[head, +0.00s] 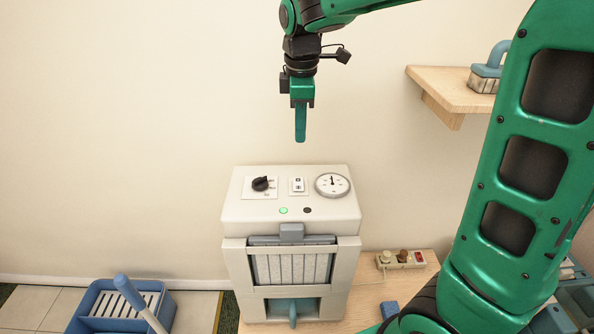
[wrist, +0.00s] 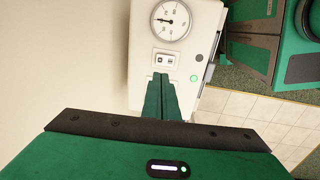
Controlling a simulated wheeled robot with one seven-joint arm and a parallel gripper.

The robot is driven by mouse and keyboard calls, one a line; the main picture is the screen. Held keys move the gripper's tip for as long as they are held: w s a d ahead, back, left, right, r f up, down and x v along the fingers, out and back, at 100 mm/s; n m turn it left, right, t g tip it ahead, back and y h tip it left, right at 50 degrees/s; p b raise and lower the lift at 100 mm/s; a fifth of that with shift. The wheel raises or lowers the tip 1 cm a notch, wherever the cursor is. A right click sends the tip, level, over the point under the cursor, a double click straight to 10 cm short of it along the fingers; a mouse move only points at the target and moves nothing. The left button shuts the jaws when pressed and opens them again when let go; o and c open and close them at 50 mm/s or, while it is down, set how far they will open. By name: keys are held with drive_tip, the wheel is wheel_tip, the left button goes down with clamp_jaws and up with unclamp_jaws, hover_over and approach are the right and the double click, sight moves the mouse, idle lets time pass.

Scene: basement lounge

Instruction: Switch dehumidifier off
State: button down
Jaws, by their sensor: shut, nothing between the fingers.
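The dehumidifier (head: 235,208) is a cream box standing on a low wooden surface. Its sloped top carries a black rotary knob (head: 261,184), a small white rocker switch (head: 297,185) and a round gauge (head: 332,185). Below them a green lamp (head: 283,210) is lit and a second lamp (head: 307,210) is dark. My gripper (head: 300,138) is shut and empty, pointing down above the panel, apart from it. In the wrist view my fingertips (wrist: 160,77) appear just below the rocker switch (wrist: 164,59); they and the hand hide the knob. Which way the rocker is tipped is too small to tell.
A wooden shelf (head: 455,92) with a blue-handled brush (head: 487,72) juts from the wall at right. A power strip (head: 402,259) lies right of the dehumidifier. A blue bucket (head: 93,303) stands on the floor at left. The wall left of my gripper is clear.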

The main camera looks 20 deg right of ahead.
sight(300, 181)
drive_tip(key=shift+a+f, duration=0.1)
idle(0.3)
drive_tip(key=f, duration=0.4)
drive_tip(key=w+f, duration=0.1)
drive_tip(key=f, duration=0.8)
drive_tip(key=shift+w+d+f, duration=0.25)
drive_tip(key=shift+w+f, duration=0.05)
drive_tip(key=shift+f, duration=0.05)
drive_tip(key=shift+w+a+f, duration=0.1)
drive_tip(key=shift+a, duration=0.05)
drive_tip(key=shift+d, duration=0.3)
drive_tip(key=shift+s, duration=0.2)
